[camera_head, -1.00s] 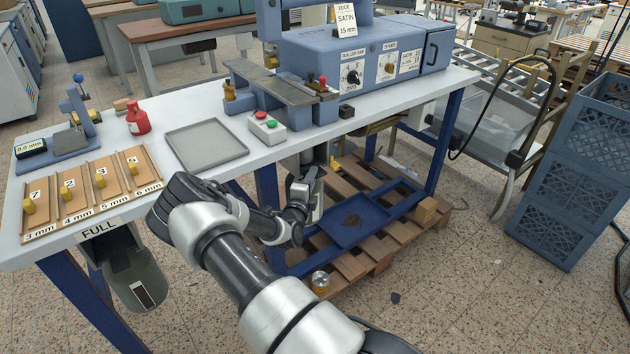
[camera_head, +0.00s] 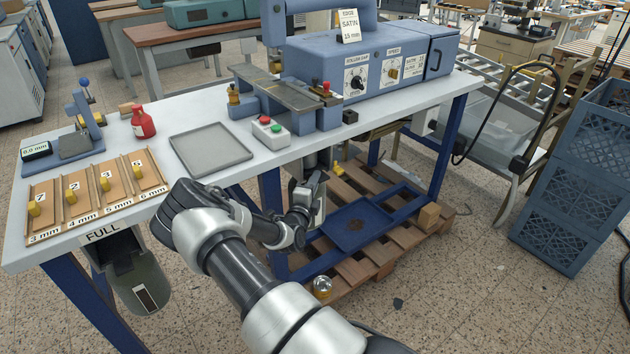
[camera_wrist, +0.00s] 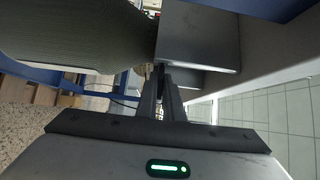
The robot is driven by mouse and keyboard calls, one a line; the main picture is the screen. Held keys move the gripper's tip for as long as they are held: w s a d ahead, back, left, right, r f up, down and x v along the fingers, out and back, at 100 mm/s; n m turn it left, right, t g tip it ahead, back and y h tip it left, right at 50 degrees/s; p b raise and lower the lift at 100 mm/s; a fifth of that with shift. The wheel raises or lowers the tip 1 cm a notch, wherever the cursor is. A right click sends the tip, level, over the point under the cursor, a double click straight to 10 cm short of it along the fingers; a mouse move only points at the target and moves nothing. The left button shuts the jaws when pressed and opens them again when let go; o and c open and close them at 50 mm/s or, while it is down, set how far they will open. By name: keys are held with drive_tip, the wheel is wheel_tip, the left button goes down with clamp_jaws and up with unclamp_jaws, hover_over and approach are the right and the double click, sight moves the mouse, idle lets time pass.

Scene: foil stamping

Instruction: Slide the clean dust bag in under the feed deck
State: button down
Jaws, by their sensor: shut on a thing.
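My gripper (camera_wrist: 160,95) is shut on a part at the edge of the clean dust bag; the exact grip spot is dark. The bag's grey-green body (camera_wrist: 75,35) fills the upper left of the wrist view, beside a dark grey plate (camera_wrist: 198,40). In the head view my arm reaches beneath the tabletop's front edge, and my wrist hides most of the bag. The feed deck (camera_head: 283,90) sits on the blue machine above, on the table. I cannot tell whether the bag touches its seat.
A second grey-green bag (camera_head: 145,283) hangs under the FULL label (camera_head: 103,232) at the table's left. A blue table leg (camera_head: 272,205) stands close to my wrist. Below are a wooden pallet (camera_head: 398,235), a blue tray (camera_head: 357,226) and a can (camera_head: 322,287). Blue crates (camera_head: 575,165) stand right.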

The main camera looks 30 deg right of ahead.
drive_tip(key=shift+f, duration=0.1)
idle(0.8)
drive_tip(key=c, duration=1.8)
unclamp_jaws()
drive_tip(key=p+v, duration=0.2)
drive_tip(key=v, duration=1.5)
drive_tip(key=shift+s+a, duration=0.15)
